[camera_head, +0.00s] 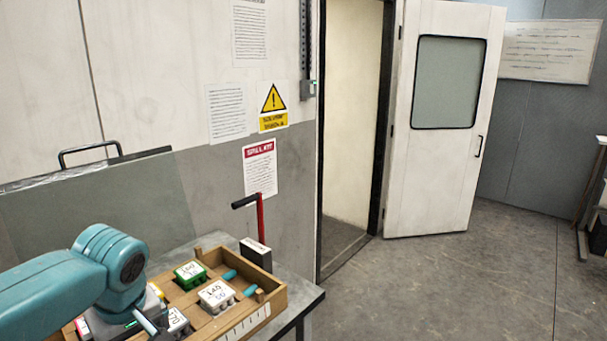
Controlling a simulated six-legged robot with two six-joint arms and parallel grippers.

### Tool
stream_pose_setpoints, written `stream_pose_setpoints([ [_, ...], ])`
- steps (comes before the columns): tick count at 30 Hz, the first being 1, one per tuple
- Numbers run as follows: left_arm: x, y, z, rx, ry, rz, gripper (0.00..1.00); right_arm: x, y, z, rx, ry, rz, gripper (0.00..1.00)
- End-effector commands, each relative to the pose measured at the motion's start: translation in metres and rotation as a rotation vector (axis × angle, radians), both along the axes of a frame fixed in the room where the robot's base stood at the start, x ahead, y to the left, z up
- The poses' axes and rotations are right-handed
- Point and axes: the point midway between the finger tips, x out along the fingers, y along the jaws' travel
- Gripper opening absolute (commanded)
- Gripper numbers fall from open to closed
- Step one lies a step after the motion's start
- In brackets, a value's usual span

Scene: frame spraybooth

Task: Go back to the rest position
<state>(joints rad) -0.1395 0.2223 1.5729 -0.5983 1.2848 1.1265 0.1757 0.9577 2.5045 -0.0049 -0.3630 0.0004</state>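My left arm comes in from the left, teal, bent over the left part of a wooden tray. My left gripper (150,323) is low at the bottom edge of the view, over or beside the tray's near left part. Its fingers are mostly hidden and cut off, so I cannot tell whether they are open or shut, or whether they hold anything. My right arm and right gripper are not in view.
A red-stemmed tool (260,216) stands behind. An open white door (444,120) and clear floor (470,285) lie right.

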Motion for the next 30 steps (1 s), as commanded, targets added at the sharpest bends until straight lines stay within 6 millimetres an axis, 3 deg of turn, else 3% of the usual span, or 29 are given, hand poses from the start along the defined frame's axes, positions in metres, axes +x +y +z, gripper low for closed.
stream_pose_setpoints([
  [3, 0.001, 0.0, 0.0, 0.0, 0.0, -0.001, 0.99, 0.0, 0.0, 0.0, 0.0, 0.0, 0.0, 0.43],
  [8, 0.011, -0.018, -0.043, -0.041, 0.037, -0.109, 0.99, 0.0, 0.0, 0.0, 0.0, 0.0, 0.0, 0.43],
  [14, 0.016, -0.044, -0.101, -0.108, 0.073, -0.249, 0.99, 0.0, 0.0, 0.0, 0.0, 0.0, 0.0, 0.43],
  [20, 0.004, -0.079, -0.181, -0.217, 0.109, -0.411, 0.99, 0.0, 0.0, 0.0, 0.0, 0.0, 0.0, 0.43],
  [23, -0.017, -0.103, -0.237, -0.301, 0.124, -0.505, 0.99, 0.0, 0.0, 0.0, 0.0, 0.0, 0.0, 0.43],
  [27, -0.077, -0.139, -0.325, -0.432, 0.12, -0.622, 0.99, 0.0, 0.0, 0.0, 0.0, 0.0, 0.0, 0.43],
  [30, -0.126, -0.154, -0.367, -0.475, 0.102, -0.665, 0.99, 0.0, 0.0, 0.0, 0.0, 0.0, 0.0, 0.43],
])
